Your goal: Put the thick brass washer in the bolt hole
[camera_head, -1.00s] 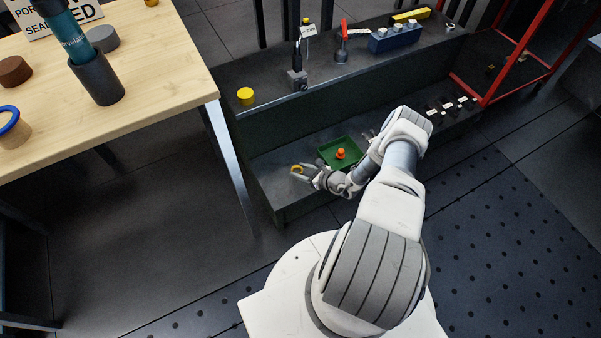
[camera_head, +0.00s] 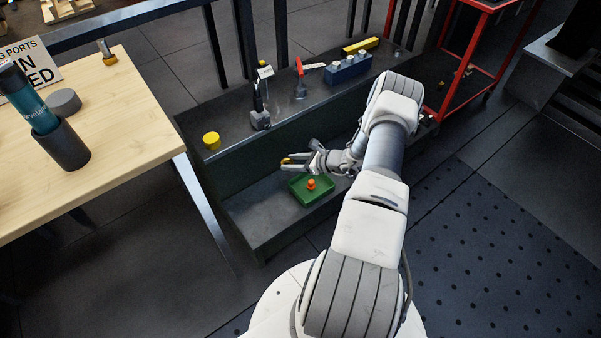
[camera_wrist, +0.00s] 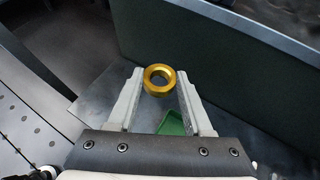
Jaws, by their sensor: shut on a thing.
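The thick brass washer (camera_wrist: 147,87) is a gold ring between the two fingertips of my gripper (camera_wrist: 159,84) in the wrist view. My gripper is shut on it and holds it above the lower grey shelf. In the head view the washer (camera_head: 286,161) is a small yellow spot at the tips of my gripper (camera_head: 288,162), above and left of the green tray. I cannot pick out the bolt hole in either view.
A green tray (camera_head: 298,194) with an orange piece (camera_head: 311,184) sits on the lower shelf (camera_head: 248,213). The raised dark ledge (camera_head: 230,133) behind carries a yellow cylinder (camera_head: 211,141), a grey clamp-like device (camera_head: 260,117) and a blue block (camera_head: 348,70). A wooden table (camera_head: 125,130) stands left.

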